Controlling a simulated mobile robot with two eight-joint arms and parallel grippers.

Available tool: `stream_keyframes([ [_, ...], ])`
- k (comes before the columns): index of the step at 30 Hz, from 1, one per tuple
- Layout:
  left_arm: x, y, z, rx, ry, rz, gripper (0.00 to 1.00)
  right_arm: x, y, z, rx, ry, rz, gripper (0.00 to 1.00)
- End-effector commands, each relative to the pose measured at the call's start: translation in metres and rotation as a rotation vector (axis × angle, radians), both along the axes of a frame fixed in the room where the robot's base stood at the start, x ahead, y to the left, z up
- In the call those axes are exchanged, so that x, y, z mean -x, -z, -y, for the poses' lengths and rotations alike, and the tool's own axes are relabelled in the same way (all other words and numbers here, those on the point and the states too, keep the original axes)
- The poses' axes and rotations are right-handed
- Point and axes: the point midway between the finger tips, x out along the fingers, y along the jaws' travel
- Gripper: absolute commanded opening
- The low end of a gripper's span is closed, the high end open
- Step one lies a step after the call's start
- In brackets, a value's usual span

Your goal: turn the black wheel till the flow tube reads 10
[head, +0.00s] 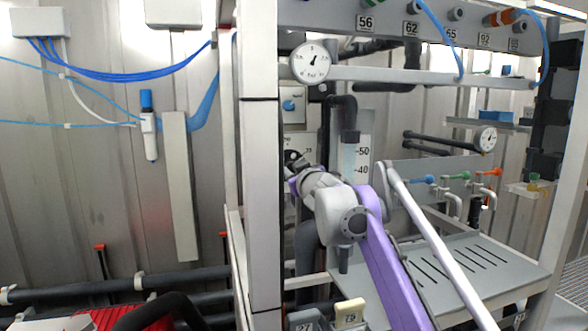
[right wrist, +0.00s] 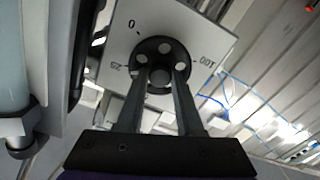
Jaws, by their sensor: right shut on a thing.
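The black wheel (right wrist: 160,47) sits on a white plate (right wrist: 205,35) marked 0, 25 and 100 in the right wrist view. In the head view only part of the wheel (head: 292,156) shows above my right gripper (head: 296,182). In the right wrist view my right gripper (right wrist: 161,75) has its two fingers at the wheel's middle, shut on it. The flow tube (head: 348,160) stands beside it, with a scale (head: 364,158) showing 50 and 40. The lower scale is hidden behind my right arm, and I cannot read the level. My left gripper is not in view.
A white frame post (head: 260,180) stands just left of the wheel. A round gauge (head: 310,63) hangs above on a rail. A grey slotted tray (head: 490,262) and small coloured valves (head: 458,177) are at the right. Dark pipes (head: 130,283) run low at the left.

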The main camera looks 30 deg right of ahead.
Motion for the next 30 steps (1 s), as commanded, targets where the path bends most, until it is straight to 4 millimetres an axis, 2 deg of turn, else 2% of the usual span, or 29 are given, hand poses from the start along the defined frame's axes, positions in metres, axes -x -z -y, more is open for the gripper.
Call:
stream_keyframes([
  [15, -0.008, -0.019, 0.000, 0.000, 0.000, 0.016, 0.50, 0.000, -0.001, -0.001, 0.317, 0.000, -0.075, 0.00],
  [30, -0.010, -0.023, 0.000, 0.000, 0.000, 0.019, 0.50, 0.000, 0.000, -0.001, 0.414, 0.000, -0.099, 0.00],
])
